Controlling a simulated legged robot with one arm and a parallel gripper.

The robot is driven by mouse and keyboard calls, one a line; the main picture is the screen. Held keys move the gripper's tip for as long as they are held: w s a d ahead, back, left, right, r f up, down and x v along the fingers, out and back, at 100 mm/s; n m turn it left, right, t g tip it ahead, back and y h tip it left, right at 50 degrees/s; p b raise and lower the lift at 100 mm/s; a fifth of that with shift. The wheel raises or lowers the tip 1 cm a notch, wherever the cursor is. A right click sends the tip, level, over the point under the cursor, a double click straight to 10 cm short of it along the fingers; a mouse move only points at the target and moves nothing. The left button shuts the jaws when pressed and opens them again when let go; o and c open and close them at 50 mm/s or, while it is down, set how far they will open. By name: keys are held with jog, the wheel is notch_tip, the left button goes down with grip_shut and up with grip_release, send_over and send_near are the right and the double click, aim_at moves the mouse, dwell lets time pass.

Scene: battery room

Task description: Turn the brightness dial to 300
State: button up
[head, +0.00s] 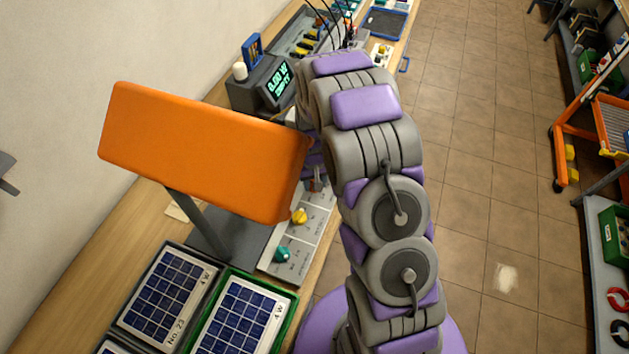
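A light grey control panel (325,222) lies on the wooden bench beside the orange lamp. It carries a yellow dial (299,216) and a teal dial (282,254) with printed scales around them. The lettering is too small to read, so I cannot tell which one is the brightness dial or its setting. The orange lamp head (200,150) stands on a grey post and hides part of the panel's far end. My arm reaches forward along the right side of the panel.
Solar panels (165,297) in trays, one green-edged (240,315), lie near the lamp's foot. A meter with a lit display (277,84) stands farther back, its reading unclear. An orange trolley (590,130) and shelving stand right.

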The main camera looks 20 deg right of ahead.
jog(key=shift+w+r, duration=0.1)
jog(key=shift+w, duration=0.05)
jog(key=o, duration=1.1)
jog(key=shift+c, duration=0.2)
notch_tip(320, 180, up, 17)
jog(key=p, duration=0.1)
jog(key=shift+a, duration=0.1)
